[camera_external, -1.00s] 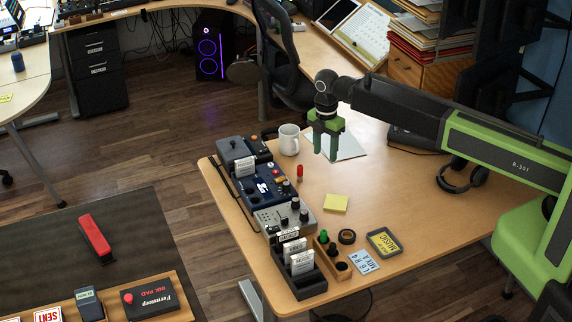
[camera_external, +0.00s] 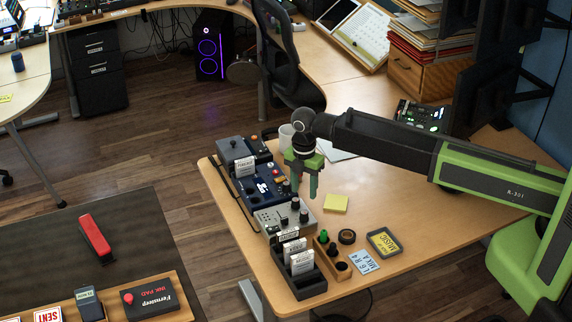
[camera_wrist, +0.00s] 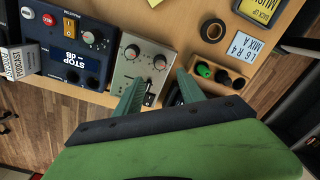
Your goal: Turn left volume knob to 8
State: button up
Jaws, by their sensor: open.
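A silver-grey control box (camera_external: 272,220) with black knobs stands on the desk. In the wrist view the box (camera_wrist: 137,75) shows two round knobs, one at its left (camera_wrist: 132,52) and one at its right (camera_wrist: 160,61). Dark controls below them are partly hidden by my fingers. I cannot read either knob's setting. My gripper (camera_external: 302,196) is open and empty, pointing down by the box in the external view. In the wrist view my fingers (camera_wrist: 160,80) are spread over the box's near part and right edge, below the two knobs; contact cannot be told.
A blue "STOP dB" box (camera_wrist: 75,52) adjoins the silver box. A holder with green and black pieces (camera_wrist: 216,75), a tape roll (camera_wrist: 213,30) and a "MIX A" card (camera_wrist: 235,35) lie to its right. A yellow note (camera_external: 335,204) lies on the desk. A mug (camera_external: 285,136) stands behind my gripper.

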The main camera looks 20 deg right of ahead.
aim_at(304, 212)
notch_tip(304, 212, down, 9)
jog(key=b, duration=0.7)
jog(key=shift+r, duration=0.1)
grip_shut()
